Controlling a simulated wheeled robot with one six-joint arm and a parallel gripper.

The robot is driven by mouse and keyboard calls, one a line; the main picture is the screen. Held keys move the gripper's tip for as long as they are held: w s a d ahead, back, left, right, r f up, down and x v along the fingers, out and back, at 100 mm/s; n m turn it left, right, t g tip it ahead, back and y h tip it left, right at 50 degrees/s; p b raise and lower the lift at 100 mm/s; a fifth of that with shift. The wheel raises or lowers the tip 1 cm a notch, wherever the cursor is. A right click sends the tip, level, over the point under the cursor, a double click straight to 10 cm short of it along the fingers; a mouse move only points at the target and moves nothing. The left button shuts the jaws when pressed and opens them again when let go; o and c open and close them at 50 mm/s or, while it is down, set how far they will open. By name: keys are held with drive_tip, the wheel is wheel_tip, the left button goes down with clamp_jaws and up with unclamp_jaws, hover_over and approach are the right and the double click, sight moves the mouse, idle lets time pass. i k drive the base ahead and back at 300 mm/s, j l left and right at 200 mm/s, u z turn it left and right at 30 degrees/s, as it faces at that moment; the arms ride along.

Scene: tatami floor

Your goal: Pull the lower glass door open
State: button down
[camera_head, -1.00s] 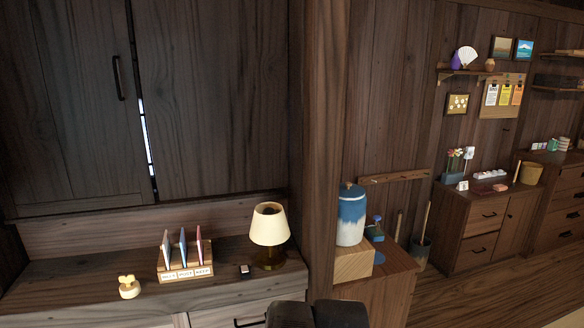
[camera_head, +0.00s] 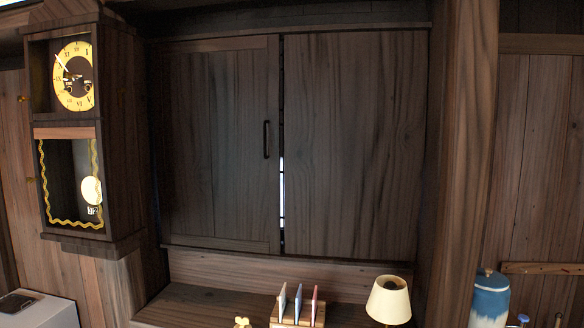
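A wooden wall clock (camera_head: 118,130) hangs at the left in the head view. Its lower glass door (camera_head: 70,184) has a wavy gold border, with a round pale pendulum behind the glass. The door looks closed. A small brass knob or hinge (camera_head: 30,181) shows on the clock's left side. The round yellow clock face (camera_head: 73,76) sits above the lower door. My gripper is not visible in the current view.
A tall wooden cupboard (camera_head: 350,140) fills the middle, with a dark handle (camera_head: 266,139). A shelf below holds a lamp (camera_head: 389,300) and a card rack (camera_head: 297,312). A pale cabinet (camera_head: 40,308) stands at lower left, below the clock.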

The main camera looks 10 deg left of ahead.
sight(78, 129)
drive_tip(key=u, duration=1.7)
